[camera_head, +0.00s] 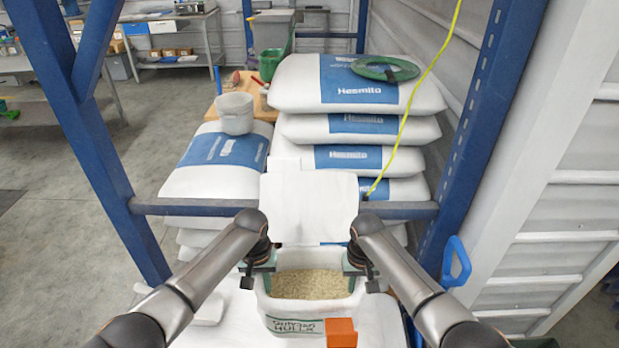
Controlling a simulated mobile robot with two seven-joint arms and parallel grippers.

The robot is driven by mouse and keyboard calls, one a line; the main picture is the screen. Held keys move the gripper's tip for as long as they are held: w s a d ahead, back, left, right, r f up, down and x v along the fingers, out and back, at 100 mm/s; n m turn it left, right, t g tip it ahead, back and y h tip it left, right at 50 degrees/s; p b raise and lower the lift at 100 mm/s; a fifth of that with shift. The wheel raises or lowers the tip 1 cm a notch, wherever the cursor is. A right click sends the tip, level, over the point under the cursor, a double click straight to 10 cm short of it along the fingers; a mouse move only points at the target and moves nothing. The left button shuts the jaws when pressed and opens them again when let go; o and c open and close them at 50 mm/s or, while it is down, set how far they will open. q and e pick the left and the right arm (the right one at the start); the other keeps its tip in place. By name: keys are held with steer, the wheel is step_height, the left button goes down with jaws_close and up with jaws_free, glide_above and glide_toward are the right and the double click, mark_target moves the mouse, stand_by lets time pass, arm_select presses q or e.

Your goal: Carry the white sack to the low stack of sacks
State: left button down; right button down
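The white sack (306,322) stands open at the bottom centre, with pale grains inside and dark lettering that ends in "HULLS" on its front. My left gripper (260,271) is at the left side of its rim and appears shut on it. My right gripper (359,271) is at the right side of the rim and appears shut on it too. The low stack of sacks (180,184) lies beyond the blue crossbar at the left, with a grey bucket (236,114) on its top sack. The taller stack (300,90) stands to its right.
A blue frame has a post on each side and a crossbar (185,207) in front of the stacks. A green hose coil (386,66) lies on the taller stack. A white sheet-like piece (308,203) rises behind the sack. An orange block (341,333) is at the front.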

mark_target(361, 287)
arm_select(q)
steer(key=shift+w+r, duration=0.1)
steer(key=shift+r, duration=0.15)
arm_select(e)
steer(key=shift+r, duration=0.2)
